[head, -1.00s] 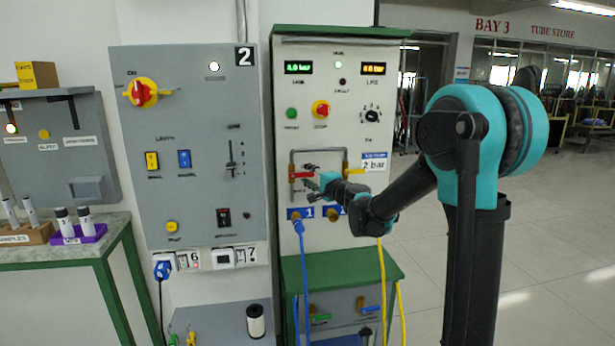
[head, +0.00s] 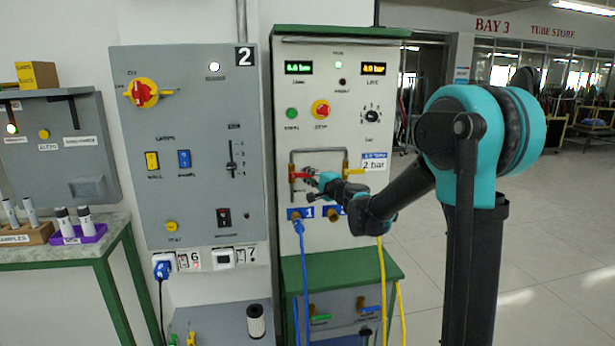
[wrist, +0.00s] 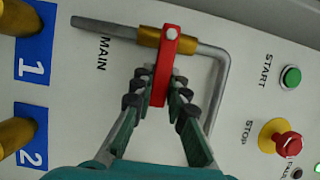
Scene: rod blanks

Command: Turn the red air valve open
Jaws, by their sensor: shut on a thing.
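The red air valve lever (wrist: 165,62) sits on a brass valve body (wrist: 148,37) in a grey pipe marked MAIN. The lever lies crosswise to the pipe. In the head view the red lever (head: 299,175) looks about level, while the pipe there runs upright. My gripper (wrist: 159,84) is shut on the lever, one finger on each side of it near its free end. In the head view my gripper (head: 313,176) reaches in from the right and hides part of the lever.
A yellow lever (head: 355,171) is on the pipe's right leg, close to my gripper. START (wrist: 291,77) and red STOP (wrist: 287,145) buttons are on the same panel. Blue (head: 303,262) and yellow (head: 382,275) hoses hang below. A green-topped cabinet (head: 340,268) juts out underneath.

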